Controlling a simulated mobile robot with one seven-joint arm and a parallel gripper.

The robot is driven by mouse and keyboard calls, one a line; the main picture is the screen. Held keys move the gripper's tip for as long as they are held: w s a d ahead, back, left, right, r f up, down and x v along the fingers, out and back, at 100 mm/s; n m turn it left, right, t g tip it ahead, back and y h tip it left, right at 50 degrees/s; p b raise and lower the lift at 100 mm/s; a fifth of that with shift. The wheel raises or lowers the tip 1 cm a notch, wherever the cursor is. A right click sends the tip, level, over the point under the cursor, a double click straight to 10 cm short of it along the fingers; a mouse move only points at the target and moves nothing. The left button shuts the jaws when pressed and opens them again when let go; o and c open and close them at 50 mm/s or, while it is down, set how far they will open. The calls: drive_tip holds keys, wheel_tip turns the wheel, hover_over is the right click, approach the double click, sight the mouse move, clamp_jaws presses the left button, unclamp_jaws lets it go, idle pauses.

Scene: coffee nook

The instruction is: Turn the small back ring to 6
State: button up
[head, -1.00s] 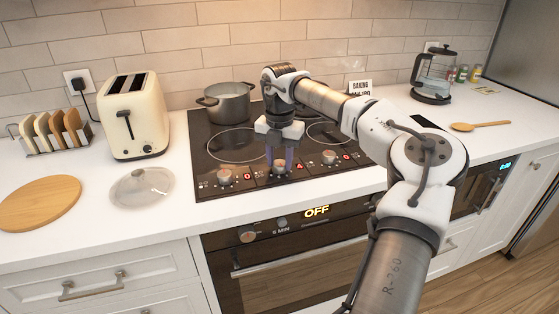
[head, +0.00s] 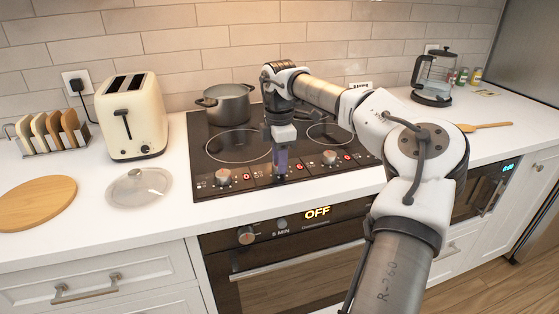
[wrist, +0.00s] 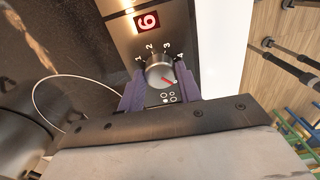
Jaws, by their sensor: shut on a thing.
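The knob's red mark points to the lower right, past the printed 4. A red display (wrist: 147,22) beside it reads 6. A small ring icon (wrist: 168,98) sits by the knob; which ring it marks is hard to tell. In the head view my gripper hides most of this knob.
The left knob (head: 222,178) and right knob (head: 330,158) have red displays reading 0. A grey pot (head: 229,105) stands on the back left of the black hob (head: 215,165). A glass lid (head: 138,188) and toaster (head: 131,118) are to the left. The oven display reads OFF.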

drive_tip(key=shift+m, duration=1.3)
drive_tip(key=shift+b, duration=0.3)
drive_tip(key=o, duration=1)
drive_tip(key=shift+r, duration=0.15)
wheel_tip(320, 180, up, 14)
drive_tip(key=shift+f, duration=0.2)
